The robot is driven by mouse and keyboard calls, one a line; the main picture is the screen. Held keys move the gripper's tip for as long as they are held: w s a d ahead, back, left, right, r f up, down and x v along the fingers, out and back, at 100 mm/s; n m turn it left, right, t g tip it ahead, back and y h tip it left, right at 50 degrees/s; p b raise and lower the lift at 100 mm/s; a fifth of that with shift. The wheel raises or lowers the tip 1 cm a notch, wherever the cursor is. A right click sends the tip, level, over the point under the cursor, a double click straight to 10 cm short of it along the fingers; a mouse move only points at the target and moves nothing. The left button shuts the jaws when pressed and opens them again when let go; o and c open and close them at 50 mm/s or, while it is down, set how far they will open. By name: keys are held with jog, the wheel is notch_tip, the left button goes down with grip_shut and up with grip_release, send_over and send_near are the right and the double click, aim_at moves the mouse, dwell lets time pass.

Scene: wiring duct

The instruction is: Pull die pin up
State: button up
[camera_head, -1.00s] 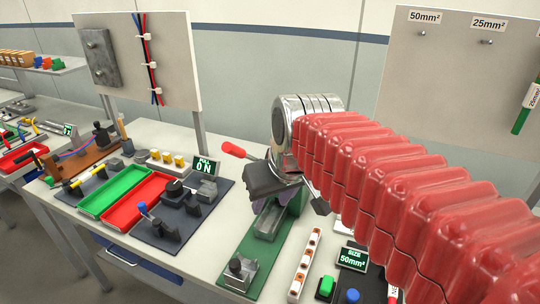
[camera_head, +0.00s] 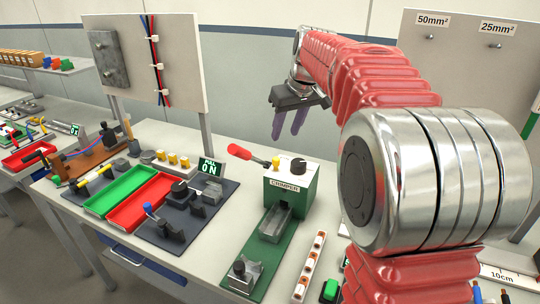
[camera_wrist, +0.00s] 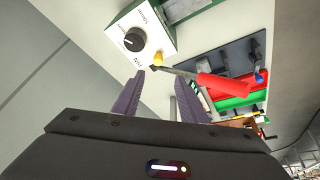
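The green and white crimper (camera_head: 291,191) stands on the table with a dark dial (camera_head: 298,165) on top. In the wrist view a small yellow-orange knob (camera_wrist: 158,58) stands near a label that seems to read "PIN", beside the dial (camera_wrist: 134,39). The red-handled lever (camera_head: 240,152) sticks out to the left of the crimper. My gripper (camera_head: 289,122) is above the crimper, fingers apart and empty. In the wrist view my gripper (camera_wrist: 159,78) has the yellow-orange knob just beyond and between its fingertips.
The lever's red handle (camera_wrist: 224,84) lies close by the right finger in the wrist view. A green tray (camera_head: 115,190) and a red tray (camera_head: 137,201) lie left of the crimper. A board with cables (camera_head: 150,60) stands behind. The air around my gripper is free.

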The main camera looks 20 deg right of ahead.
aim_at(277, 159)
jog(key=shift+w+d, duration=0.25)
jog(key=shift+f, duration=0.15)
jog(key=x, duration=1.3)
jog(key=shift+w+a+f, duration=0.1)
jog(key=shift+w+f, duration=0.1)
jog(key=shift+f, duration=0.05)
grip_shut()
